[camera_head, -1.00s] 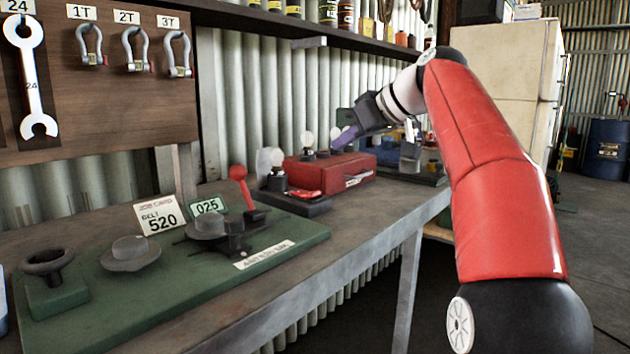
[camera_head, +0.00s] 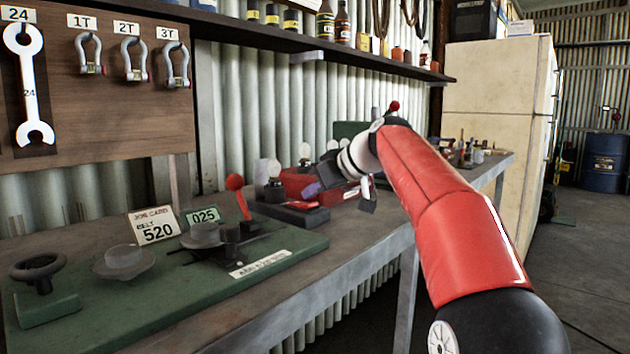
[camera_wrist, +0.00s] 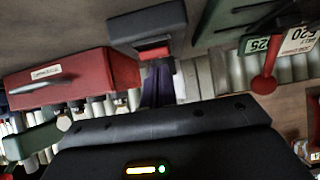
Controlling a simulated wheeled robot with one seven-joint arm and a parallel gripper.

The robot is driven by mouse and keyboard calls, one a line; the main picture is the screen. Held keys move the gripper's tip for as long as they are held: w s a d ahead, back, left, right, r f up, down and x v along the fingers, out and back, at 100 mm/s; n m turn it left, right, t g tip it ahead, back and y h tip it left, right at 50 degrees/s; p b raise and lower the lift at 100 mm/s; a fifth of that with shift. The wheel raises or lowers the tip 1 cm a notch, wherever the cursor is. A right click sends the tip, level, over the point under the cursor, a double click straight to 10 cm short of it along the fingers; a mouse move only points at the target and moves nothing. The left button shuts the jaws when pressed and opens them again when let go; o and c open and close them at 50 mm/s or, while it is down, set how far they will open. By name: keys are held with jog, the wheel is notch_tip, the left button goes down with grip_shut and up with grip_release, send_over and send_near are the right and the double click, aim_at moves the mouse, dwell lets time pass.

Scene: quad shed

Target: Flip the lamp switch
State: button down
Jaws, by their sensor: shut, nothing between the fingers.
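The lamp switch is a red rocker (camera_head: 302,204) on a dark base (camera_head: 290,214) on the bench. A pale bulb (camera_head: 274,168) stands in a dark socket behind it. In the wrist view the red rocker (camera_wrist: 155,53) sits on the edge of the dark base (camera_wrist: 148,24), just beyond my fingertips. My gripper (camera_head: 310,191) has purple fingers, shut and empty, close to the rocker. The fingers also show in the wrist view (camera_wrist: 158,84). I cannot tell whether they touch the rocker or whether the bulb is lit.
A red box (camera_wrist: 75,78) with bulbs on top stands beside the base. A red-knobbed lever (camera_head: 236,184) and number cards stand on a green board (camera_head: 190,290) to the left. A shelf (camera_head: 300,45) runs above. The floor at right (camera_head: 570,270) is clear.

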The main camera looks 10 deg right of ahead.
jog(key=shift+s+f, duration=0.1)
jog(key=shift+f, duration=0.1)
jog(key=shift+s+d+f+b, duration=0.1)
jog(key=shift+f+b, duration=0.35)
jog(key=shift+b, duration=0.45)
jog(key=b, duration=0.1)
jog(key=f+t+b, duration=0.1)
jog(key=b, duration=0.1)
jog(key=shift+s+d+y, duration=0.15)
jog(key=shift+y, duration=0.15)
jog(key=shift+r, duration=0.45)
jog(key=shift+r+p, duration=0.8)
jog(key=shift+r, duration=0.05)
